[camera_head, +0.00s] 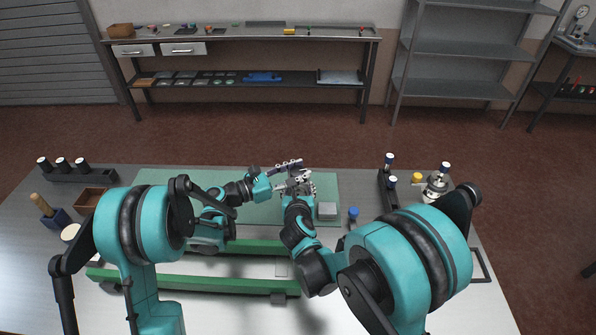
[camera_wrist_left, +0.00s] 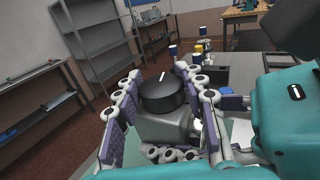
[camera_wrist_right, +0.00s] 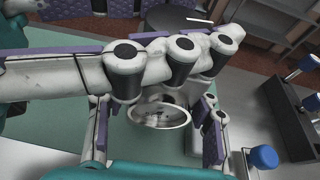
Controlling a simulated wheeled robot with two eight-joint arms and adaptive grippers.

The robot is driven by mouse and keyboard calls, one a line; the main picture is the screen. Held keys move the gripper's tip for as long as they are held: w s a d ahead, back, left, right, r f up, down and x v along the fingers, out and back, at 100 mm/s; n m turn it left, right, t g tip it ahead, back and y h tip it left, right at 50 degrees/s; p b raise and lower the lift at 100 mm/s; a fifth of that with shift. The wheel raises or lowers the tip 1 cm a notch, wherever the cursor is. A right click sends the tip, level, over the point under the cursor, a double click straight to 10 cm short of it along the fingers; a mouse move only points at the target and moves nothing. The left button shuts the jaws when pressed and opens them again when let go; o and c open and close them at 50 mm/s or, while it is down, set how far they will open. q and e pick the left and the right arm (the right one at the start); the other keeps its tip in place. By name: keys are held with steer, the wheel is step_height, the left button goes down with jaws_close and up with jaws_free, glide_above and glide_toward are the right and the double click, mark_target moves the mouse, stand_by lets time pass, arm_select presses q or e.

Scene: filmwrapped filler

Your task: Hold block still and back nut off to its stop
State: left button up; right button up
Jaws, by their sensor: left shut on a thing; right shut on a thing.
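The nut is a black round knob with a white mark on top, in the middle of the left wrist view (camera_wrist_left: 162,95). It sits upright on a grey block (camera_wrist_left: 163,130). My left gripper (camera_head: 287,166) comes in from the left in the head view, with its jointed fingers on both sides of the nut, shut on it. My right gripper (camera_head: 299,184) is lower and shut on the block; its fingers flank the grey body in the right wrist view (camera_wrist_right: 158,113). The left gripper's finger crosses that view and partly hides the nut. In the head view the fingers hide nut and block.
A green mat (camera_head: 160,180) lies under the work. A small grey box (camera_head: 327,210) and a blue-capped piece (camera_head: 353,213) stand close to the right. A wooden box (camera_head: 90,199) is at left.

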mark_target(298, 170)
arm_select(q)
steer(key=shift+a+n+t+y, duration=0.1)
steer(key=shift+n+t+y, duration=0.35)
steer(key=shift+t, duration=0.25)
steer(key=o, duration=1.2)
step_height(298, 170, up, 10)
steer(key=shift+f, duration=0.1)
